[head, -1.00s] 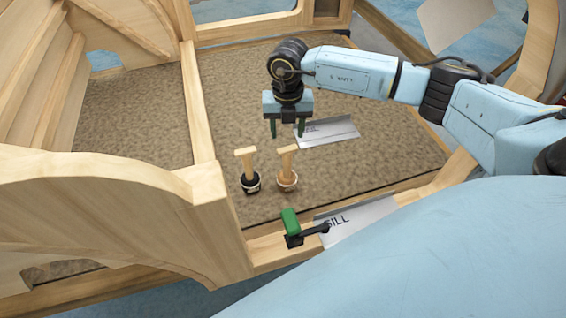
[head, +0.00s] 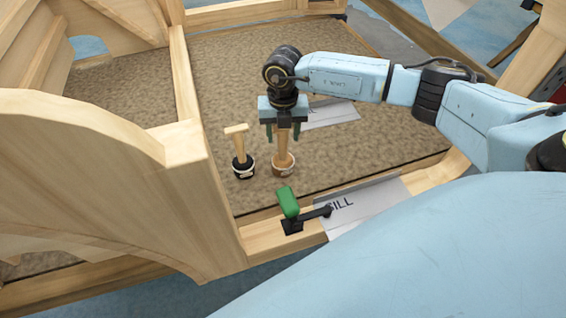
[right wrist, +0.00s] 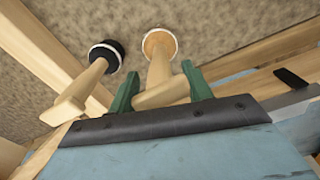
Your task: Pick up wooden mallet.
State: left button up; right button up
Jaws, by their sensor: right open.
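The wooden mallet (head: 284,166) stands head down on the brown floor panel, its tan head at the bottom and its handle up. My right gripper (head: 283,137) is above it, pointing down, with its green fingers apart on either side of the upper handle. In the right wrist view the wooden mallet (right wrist: 160,43) shows with its crosswise handle end between the open fingers (right wrist: 161,88). I cannot tell whether a finger touches it. The gripper body hides the handle's top in the head view. My left gripper is not in view.
A second mallet with a black head (head: 243,168) stands close on the left; it also shows in the right wrist view (right wrist: 104,55). A green-handled clamp (head: 288,203) sits on the front rail beside a SILL plate (head: 365,205). Wooden frame walls (head: 100,170) rise at left.

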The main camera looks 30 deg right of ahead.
jog(key=shift+d+f+b, duration=0.2)
jog(key=shift+f+b, duration=0.05)
jog(key=shift+f, duration=0.3)
jog(key=shift+d+f+b, duration=0.2)
jog(key=shift+f, duration=0.35)
jog(key=shift+a, duration=0.1)
jog(key=shift+c, duration=0.3)
jog(key=shift+f, duration=0.1)
jog(key=c, duration=1)
